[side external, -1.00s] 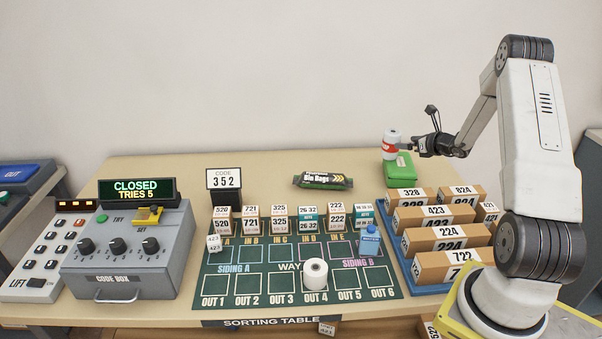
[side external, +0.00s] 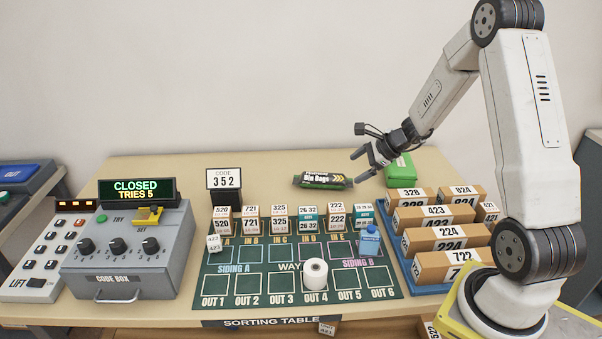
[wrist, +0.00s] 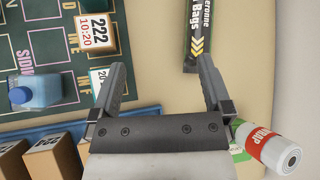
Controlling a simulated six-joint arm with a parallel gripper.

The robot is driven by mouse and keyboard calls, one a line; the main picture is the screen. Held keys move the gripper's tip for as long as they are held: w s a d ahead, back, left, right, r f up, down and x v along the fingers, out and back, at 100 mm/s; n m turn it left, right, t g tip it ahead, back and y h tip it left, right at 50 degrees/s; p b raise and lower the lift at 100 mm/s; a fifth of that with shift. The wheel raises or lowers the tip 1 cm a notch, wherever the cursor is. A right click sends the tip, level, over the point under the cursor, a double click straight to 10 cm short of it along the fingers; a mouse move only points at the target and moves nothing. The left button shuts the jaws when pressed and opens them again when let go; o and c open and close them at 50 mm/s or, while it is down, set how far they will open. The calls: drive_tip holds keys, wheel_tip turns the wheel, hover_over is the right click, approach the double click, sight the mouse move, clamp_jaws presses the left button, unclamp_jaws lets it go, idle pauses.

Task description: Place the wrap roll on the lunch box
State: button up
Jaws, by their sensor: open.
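The wrap roll (wrist: 268,150) is a white cylinder with a red label and a hollow end. In the side view the lunch box (side external: 399,171) is on the table behind the box tray, and the roll is hidden behind my wrist. My gripper (side external: 358,166) is open and empty, in front and to the left of the lunch box. Its spread fingers also show in the wrist view (wrist: 163,68).
A bin bags pack (side external: 323,181) lies left of my gripper. The blue tray (side external: 405,276) of numbered boxes is in front of the lunch box. A blue bottle (side external: 369,240) and a white roll (side external: 315,274) stand on the sorting mat.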

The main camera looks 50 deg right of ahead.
drive_tip(key=s+a+r+n+g+h, duration=0.1)
drive_tip(key=s+a+n+g, duration=0.1)
drive_tip(key=s+a+n, duration=0.2)
drive_tip(key=s+a+r+n+g+h, duration=0.1)
drive_tip(key=s+a+n, duration=0.3)
drive_tip(key=a+n, duration=0.7)
drive_tip(key=s+a+n+g+h, duration=0.1)
drive_tip(key=s+a+n, duration=0.4)
drive_tip(key=n, duration=0.5)
drive_tip(key=shift+a+r+n+g, duration=0.4)
drive_tip(key=shift+a+g, duration=0.4)
drive_tip(key=shift+a, duration=0.35)
